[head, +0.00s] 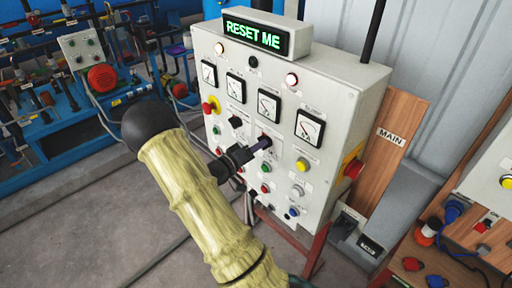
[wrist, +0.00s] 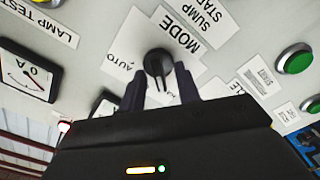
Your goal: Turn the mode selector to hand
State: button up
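The mode selector (wrist: 158,62) is a black rotary knob on the panel, under the "MODE" label in the wrist view. An "AUTO" label is to its left, and another label below it is mostly hidden by my gripper. The knob's bar points down in that picture, towards my gripper. My gripper (wrist: 160,80) is open, with one dark finger on each side of the knob's lower part. I cannot tell whether the fingers touch it. In the head view my gripper (head: 262,146) is at the middle of the panel face and hides most of the selector.
The grey control panel (head: 345,95) carries gauges, lamps and buttons. A lit "RESET ME" display (head: 256,37) is on top. A red emergency button (head: 354,168) is on its right side. A green button (wrist: 295,60) lies right of the selector in the wrist view.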

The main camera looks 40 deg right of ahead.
jog(key=s+a+b, duration=0.1)
jog(key=a+b, duration=0.5)
jog(key=a, duration=1.1)
jog(key=shift+s+a, duration=0.15)
jog(key=shift+a, duration=0.05)
jog(key=w+a+f+n+t+y+b, duration=0.4)
jog(key=w+a+t+y, duration=0.35)
jog(key=y, duration=0.55)
jog(key=s+a+f+n+g+y, duration=0.1)
jog(key=s+f+g+y, duration=0.1)
jog(key=s, duration=0.7)
jog(key=s+a+f+n+g+y, duration=0.2)
jog(key=s+g+y, duration=0.1)
jog(key=s, duration=0.7)
jog(key=shift+a+g, duration=0.25)
jog(key=shift+g, duration=0.3)
